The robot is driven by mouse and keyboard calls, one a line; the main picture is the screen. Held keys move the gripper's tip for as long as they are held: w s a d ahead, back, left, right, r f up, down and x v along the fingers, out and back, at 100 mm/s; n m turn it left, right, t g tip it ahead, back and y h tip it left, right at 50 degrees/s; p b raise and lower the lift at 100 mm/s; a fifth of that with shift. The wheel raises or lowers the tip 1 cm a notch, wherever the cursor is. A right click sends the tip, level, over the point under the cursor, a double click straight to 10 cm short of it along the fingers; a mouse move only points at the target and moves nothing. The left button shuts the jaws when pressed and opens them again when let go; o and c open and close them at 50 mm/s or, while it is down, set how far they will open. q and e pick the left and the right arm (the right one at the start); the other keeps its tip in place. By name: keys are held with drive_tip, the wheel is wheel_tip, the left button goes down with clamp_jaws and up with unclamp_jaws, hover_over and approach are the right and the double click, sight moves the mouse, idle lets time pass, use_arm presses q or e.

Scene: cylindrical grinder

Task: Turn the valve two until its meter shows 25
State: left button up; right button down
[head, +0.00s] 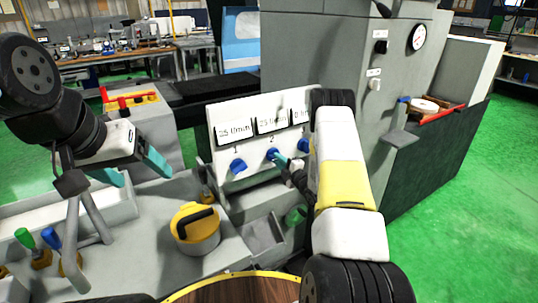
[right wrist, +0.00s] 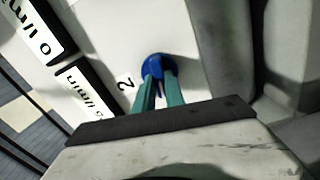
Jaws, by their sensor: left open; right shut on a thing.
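The white panel (head: 290,103) carries meters over blue valves numbered 1, 2 and so on. The valve two (head: 271,154) is the middle blue knob under the label 2; its meter (head: 272,121) seems to read 25 l/min, in small print. My right gripper (head: 280,158) is shut on this knob. In the right wrist view, the teal fingers (right wrist: 160,88) close around the blue knob (right wrist: 153,64) beside the label 2; that meter's number is not legible there. My left gripper (head: 130,170) is open and empty, left of the panel, apart from it.
Valve one (head: 237,166) is left of valve two, and its meter (head: 235,132) seems to read 25 l/min. The third knob (head: 303,145) is partly hidden by my right arm. A yellow-lidded pot (head: 196,222) and levers (head: 52,238) stand in front.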

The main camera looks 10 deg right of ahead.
drive_tip(key=shift+f, duration=0.1)
drive_tip(key=c, duration=1.4)
unclamp_jaws()
drive_tip(key=v, duration=0.7)
drive_tip(key=shift+s, duration=0.4)
drive_tip(key=shift+w+d, duration=0.1)
drive_tip(key=shift+d, duration=0.05)
